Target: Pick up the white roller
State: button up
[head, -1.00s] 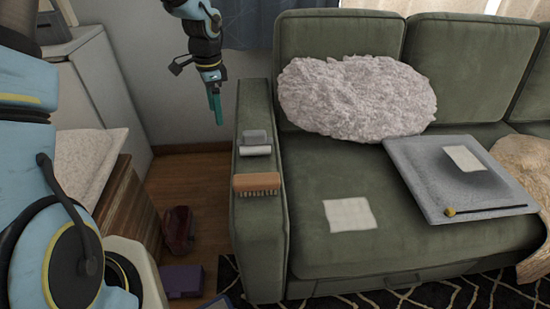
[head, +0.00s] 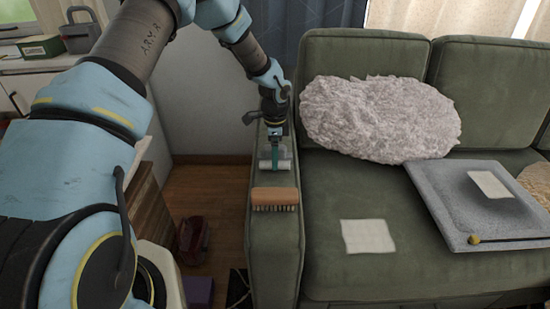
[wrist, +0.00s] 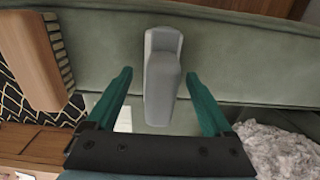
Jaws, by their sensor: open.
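The white roller (head: 266,166) lies across the top of the sofa's left armrest, just behind the brush; a grey part lies along its back side. My gripper (head: 275,158) is low over the roller, and a green finger hides part of it in the head view. In the wrist view the pale grey-white roller (wrist: 161,78) lies between the two open green fingers (wrist: 160,100), with a gap on each side. The fingers are not closed on it.
A wooden brush (head: 275,197) lies on the armrest (head: 272,240) in front of the roller. A fluffy white cushion (head: 380,118) and a grey tray (head: 440,205) are on the seat. A white square (head: 368,236) lies on the seat beside the armrest.

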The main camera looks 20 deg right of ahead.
notch_tip(320, 180, down, 2)
jog(key=shift+f, duration=0.1)
grip_shut()
dwell(0.7)
